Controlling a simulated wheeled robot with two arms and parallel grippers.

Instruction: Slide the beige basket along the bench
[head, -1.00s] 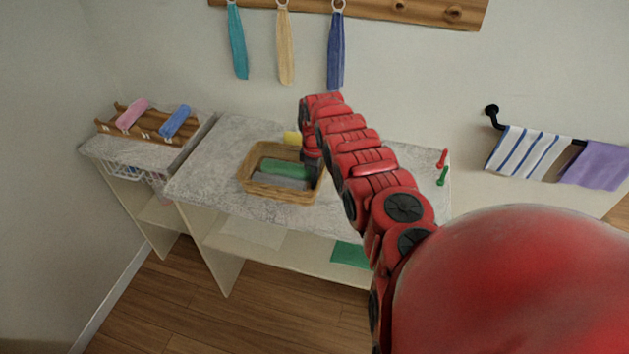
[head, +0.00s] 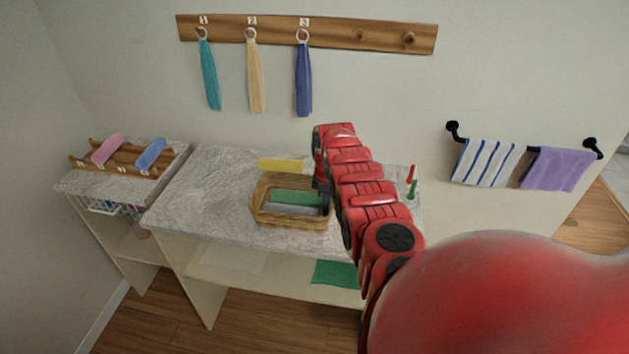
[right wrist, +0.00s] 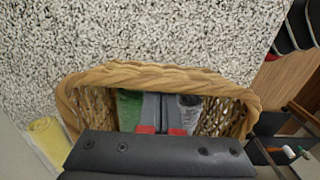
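The beige wicker basket (head: 262,217) sits on the speckled grey bench (head: 195,200), with a folded green towel (head: 298,198) and a grey towel (head: 290,210) in it. My right gripper (head: 322,205) points down at the basket's right end. In the right wrist view the basket's rim (right wrist: 150,73) curves around ahead of my gripper (right wrist: 161,130). The two fingers are side by side, nearly together, and reach down into the basket with no towel between them. The wall nearest the gripper is hidden by the gripper body. My left gripper is out of view.
A yellow towel (head: 283,164) lies behind the basket. The bench left of the basket is clear. A towel rack (head: 125,160) stands on the lower left unit.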

